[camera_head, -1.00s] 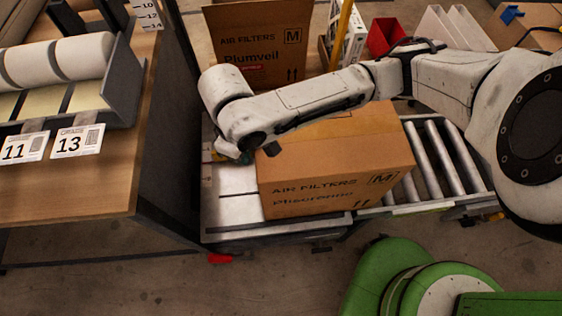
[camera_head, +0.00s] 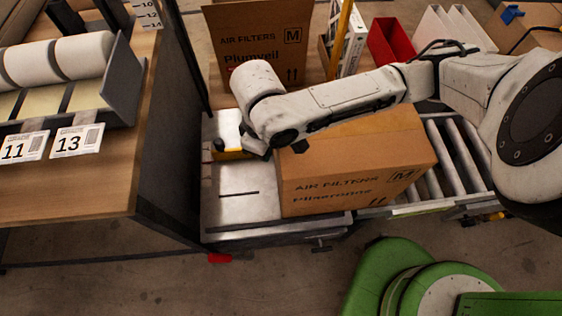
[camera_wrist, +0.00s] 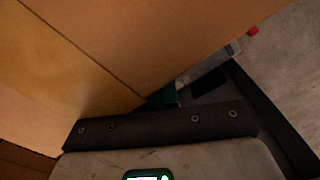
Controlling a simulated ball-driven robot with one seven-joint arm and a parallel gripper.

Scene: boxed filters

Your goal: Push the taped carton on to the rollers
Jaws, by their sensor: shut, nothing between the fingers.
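The taped carton (camera_head: 355,170), a brown box marked AIR FILTERS and M, straddles the pale metal table (camera_head: 235,205) and the rollers (camera_head: 465,160). Its left part is on the table and its right part over the rollers. My arm crosses above its far side, and my wrist is at its left end. In the wrist view, the carton (camera_wrist: 170,40) fills the upper left. My gripper (camera_wrist: 170,95) is shut and empty, its teal tips close by the carton's face. Most of the fingers are hidden, so I cannot tell contact for sure.
Another carton (camera_head: 260,40), marked Plumveil, stands behind. A yellow and black item (camera_head: 230,153) lies on the metal table by my wrist. A wooden bench (camera_head: 80,190) with filter rolls is at left. A yellow post (camera_head: 341,35) and red bin (camera_head: 390,40) stand behind.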

